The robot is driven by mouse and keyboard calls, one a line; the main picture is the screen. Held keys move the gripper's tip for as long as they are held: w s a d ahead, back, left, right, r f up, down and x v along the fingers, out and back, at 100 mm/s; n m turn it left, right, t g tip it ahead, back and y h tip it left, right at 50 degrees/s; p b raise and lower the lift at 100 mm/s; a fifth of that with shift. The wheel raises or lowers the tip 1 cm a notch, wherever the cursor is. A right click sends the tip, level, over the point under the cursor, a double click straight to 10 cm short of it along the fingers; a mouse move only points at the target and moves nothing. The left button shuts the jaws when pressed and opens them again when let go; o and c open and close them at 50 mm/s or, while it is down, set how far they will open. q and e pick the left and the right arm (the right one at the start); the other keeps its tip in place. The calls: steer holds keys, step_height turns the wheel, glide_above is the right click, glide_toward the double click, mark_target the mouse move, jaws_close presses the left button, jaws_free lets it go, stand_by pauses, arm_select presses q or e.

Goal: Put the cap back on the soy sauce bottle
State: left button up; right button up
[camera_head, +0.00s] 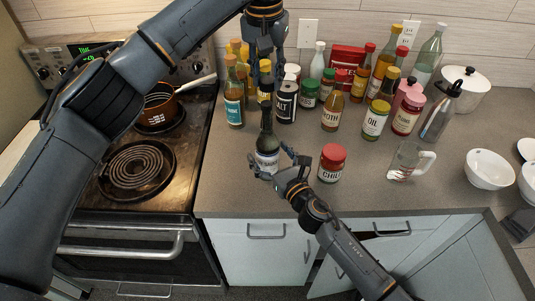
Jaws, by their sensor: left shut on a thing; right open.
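The dark soy sauce bottle (267,142) with a white label stands upright on the counter near its front edge, by the stove. My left gripper (265,76) points down right over the bottle's neck. It is shut on a small dark piece that looks to be the cap, largely hidden by the fingers. I cannot tell whether the cap touches the bottle's mouth. My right gripper (279,168) is open low at the front of the bottle, with its fingers spread to either side of the label.
A red-lidded chili jar (331,164) stands close right of my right gripper. A black salt container (286,102) and several sauce bottles crowd behind. A glass mug (404,162) and white bowl (489,169) are farther right. The stove (140,195) with an orange pot (160,113) is left.

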steer(key=shift+w, duration=0.1)
steer(key=shift+c, duration=0.2)
steer(key=c, duration=1.7)
arm_select(q)
glide_above(267, 111)
steer(key=shift+s+f, duration=0.1)
steer(key=shift+f, duration=2.35)
arm_select(e)
steer(key=shift+c, duration=0.2)
arm_select(q)
steer(key=shift+f, duration=0.9)
steer(key=shift+f, duration=0.55)
arm_select(e)
jaws_close()
